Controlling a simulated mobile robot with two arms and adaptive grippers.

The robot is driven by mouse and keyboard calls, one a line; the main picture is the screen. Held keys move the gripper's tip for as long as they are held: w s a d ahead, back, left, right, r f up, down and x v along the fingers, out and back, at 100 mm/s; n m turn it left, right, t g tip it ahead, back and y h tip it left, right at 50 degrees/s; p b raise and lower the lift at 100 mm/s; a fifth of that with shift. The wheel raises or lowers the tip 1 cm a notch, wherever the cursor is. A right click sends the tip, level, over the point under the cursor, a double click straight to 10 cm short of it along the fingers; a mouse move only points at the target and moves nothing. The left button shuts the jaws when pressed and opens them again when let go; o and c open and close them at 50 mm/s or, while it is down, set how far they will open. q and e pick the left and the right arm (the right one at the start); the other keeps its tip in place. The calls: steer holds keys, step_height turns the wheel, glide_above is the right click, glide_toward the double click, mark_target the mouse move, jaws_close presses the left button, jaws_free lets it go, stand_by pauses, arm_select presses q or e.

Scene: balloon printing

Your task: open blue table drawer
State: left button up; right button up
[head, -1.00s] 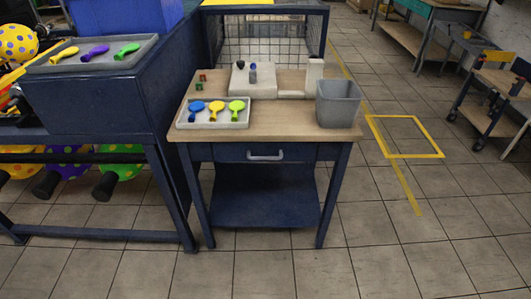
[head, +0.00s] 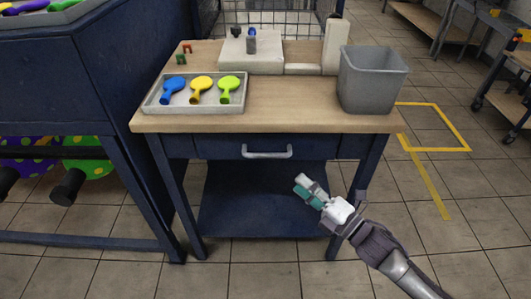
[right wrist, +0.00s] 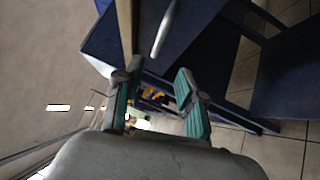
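The blue table (head: 382,150) has a wooden top and a dark blue drawer (head: 225,148) under its front edge. The drawer front looks flush with the frame, so it is closed. Its silver bar handle (head: 267,152) sits mid-front and also shows in the right wrist view (right wrist: 163,30). My right gripper (head: 305,188) is below and right of the handle in the head view, apart from it. In the right wrist view my right gripper's teal fingers (right wrist: 158,76) are spread with nothing between them. My left gripper is not in view.
A larger blue workbench (head: 40,75) stands close on the left.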

mark_target(266, 155)
steer(key=x, duration=1.3)
steer(key=shift+w+a+r, duration=0.1)
steer(key=shift+a+r, duration=0.05)
steer(key=shift+r, duration=0.05)
jaws_close()
